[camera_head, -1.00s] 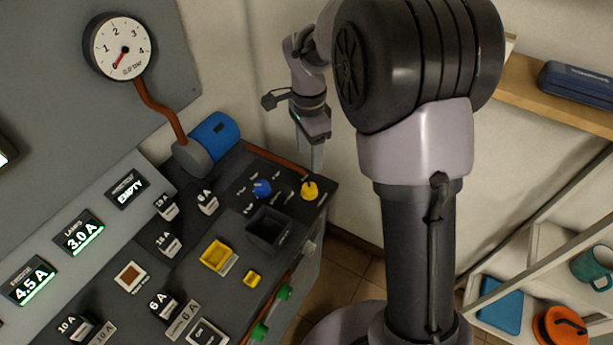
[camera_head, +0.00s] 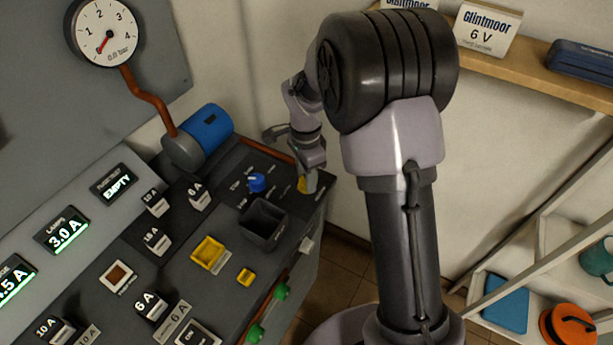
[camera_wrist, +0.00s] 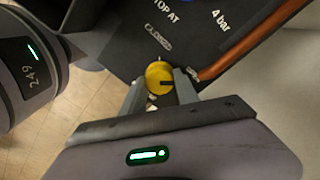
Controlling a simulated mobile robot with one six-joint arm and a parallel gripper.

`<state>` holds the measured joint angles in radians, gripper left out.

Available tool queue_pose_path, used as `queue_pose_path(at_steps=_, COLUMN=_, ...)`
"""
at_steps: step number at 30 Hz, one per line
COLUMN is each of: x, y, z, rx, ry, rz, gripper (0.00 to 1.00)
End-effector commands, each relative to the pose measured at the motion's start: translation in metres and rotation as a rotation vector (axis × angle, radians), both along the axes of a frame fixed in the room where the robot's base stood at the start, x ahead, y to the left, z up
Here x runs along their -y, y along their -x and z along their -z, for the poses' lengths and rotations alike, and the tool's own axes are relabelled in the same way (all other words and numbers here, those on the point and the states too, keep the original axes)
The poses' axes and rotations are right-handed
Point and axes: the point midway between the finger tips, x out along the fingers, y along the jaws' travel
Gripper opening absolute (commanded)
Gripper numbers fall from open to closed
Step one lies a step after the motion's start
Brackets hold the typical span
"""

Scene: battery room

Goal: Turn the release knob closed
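The yellow knob (camera_head: 303,185) sits at the far right corner of the dark sloping panel, mostly hidden behind my gripper in the head view. In the head view my gripper (camera_head: 308,183) points down at the knob. A small label by the knob is too blurred to read.
A blue knob (camera_head: 257,182) and a dark square socket (camera_head: 264,222) lie close by on the panel. A red-brown pipe (camera_wrist: 250,42) runs beside the knob. A gauge (camera_head: 105,33) reads near zero.

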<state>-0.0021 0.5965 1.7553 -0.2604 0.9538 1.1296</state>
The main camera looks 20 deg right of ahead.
Motion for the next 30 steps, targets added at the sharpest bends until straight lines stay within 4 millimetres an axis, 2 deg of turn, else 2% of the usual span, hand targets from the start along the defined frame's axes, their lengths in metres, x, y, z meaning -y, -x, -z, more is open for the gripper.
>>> queue_pose_path(at_steps=1, x=0.0000, y=0.0001, z=0.0000, rx=0.000, ry=0.000, rz=0.000, gripper=0.14)
queue_pose_path(at_steps=3, x=0.0000, y=0.0001, z=-0.0001, rx=0.000, ry=0.000, rz=0.000, gripper=0.00)
queue_pose_path(at_steps=14, x=-0.0001, y=0.0001, z=-0.0013, rx=0.000, ry=0.000, rz=-0.064, gripper=0.00)
queue_pose_path(at_steps=30, x=-0.0005, y=0.0002, z=-0.0027, rx=-0.001, ry=0.000, rz=-0.524, gripper=0.00)
